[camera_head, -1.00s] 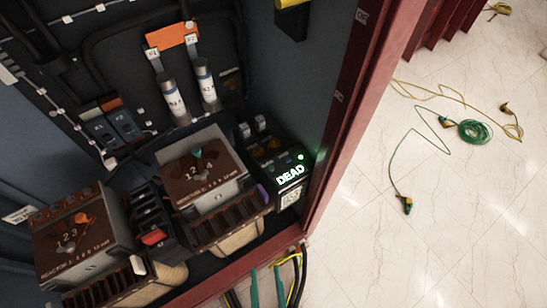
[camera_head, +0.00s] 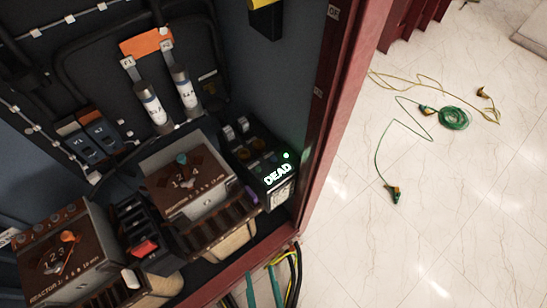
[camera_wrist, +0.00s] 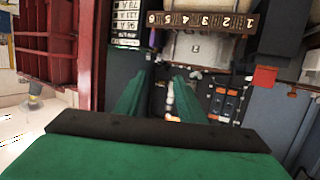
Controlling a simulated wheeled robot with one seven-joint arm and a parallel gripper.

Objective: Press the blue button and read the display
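The display (camera_head: 278,175) shows "DEAD" in glowing white-green letters on a black unit at the right of the cabinet floor in the head view. A green light (camera_head: 287,155) glows above it. I cannot make out a blue button for certain; a small purple-blue part (camera_head: 251,193) shows at the unit's left side. My gripper (camera_wrist: 160,80) shows in the wrist view as two green fingers, apart with nothing visible between them. They point towards the cabinet's devices.
Reactor blocks (camera_head: 70,255) and a red-marked switch (camera_head: 144,248) stand left of the display unit. Blue breakers (camera_head: 97,135) and grey cylinders (camera_head: 152,108) are behind. The red cabinet frame (camera_head: 322,110) bounds the right side. Green cable (camera_head: 453,118) lies on the tiled floor.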

